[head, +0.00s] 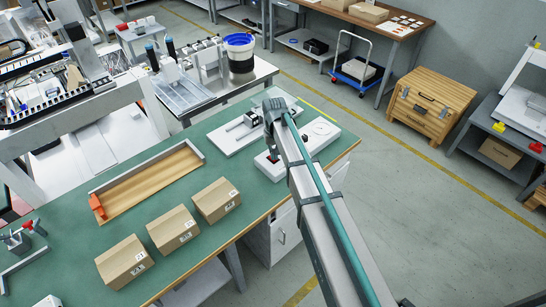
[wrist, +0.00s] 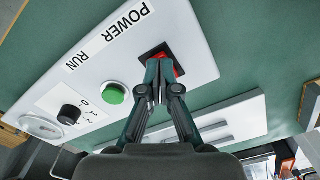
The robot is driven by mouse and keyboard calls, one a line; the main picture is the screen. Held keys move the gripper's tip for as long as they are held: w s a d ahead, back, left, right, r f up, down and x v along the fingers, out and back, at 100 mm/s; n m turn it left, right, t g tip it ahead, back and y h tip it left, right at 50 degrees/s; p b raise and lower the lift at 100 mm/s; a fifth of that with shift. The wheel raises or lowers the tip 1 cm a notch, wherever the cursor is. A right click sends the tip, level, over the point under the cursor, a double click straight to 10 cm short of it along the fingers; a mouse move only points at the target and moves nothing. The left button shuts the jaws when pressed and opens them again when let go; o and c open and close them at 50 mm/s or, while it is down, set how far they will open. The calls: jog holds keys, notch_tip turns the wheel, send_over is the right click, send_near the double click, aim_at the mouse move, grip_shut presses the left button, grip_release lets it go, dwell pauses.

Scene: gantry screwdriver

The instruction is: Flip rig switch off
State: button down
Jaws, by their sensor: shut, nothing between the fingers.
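The rig's white panel (wrist: 185,25) carries "POWER" and "RUN" labels, and it also shows on the green bench in the head view (head: 318,136). The red rig switch (wrist: 179,72) sits in a black frame near the panel's end, by the "POWER" label. My gripper (wrist: 158,68) is shut and empty, with its fingertips over the switch. The fingers hide much of the switch, so its tilt cannot be told, nor whether the tips touch it. In the head view my arm covers part of the panel.
A green button (wrist: 114,94) and a black dial (wrist: 69,114) are on the same panel. Beside it lies a white plate with a clamp-like fixture (head: 246,122). Cardboard boxes (head: 174,229) and a wooden tray (head: 150,188) stand farther left on the bench.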

jog(key=shift+r+p, duration=1.85)
jog(key=shift+r, duration=1.6)
jog(key=s+d+f+m, duration=0.2)
jog(key=s+d+f, duration=0.5)
jog(key=s+d, duration=0.45)
jog(key=s+d+f+m, duration=0.1)
jog(key=s+d+f, duration=0.5)
jog(key=s+d, duration=0.5)
jog(key=s+f+g+b, duration=0.1)
jog(key=s+f+g, duration=0.1)
jog(key=s+f, duration=0.5)
jog(key=s+a+f+g, duration=0.1)
jog(key=s+f+g, duration=0.1)
jog(key=s+f, duration=0.5)
jog(key=s+f+g+b, duration=0.1)
jog(key=s+f, duration=0.6)
jog(key=s, duration=0.8)
jog(key=shift+s+a+g+b, duration=0.15)
jog(key=shift+s+g+b, duration=0.2)
jog(key=shift+g, duration=0.55)
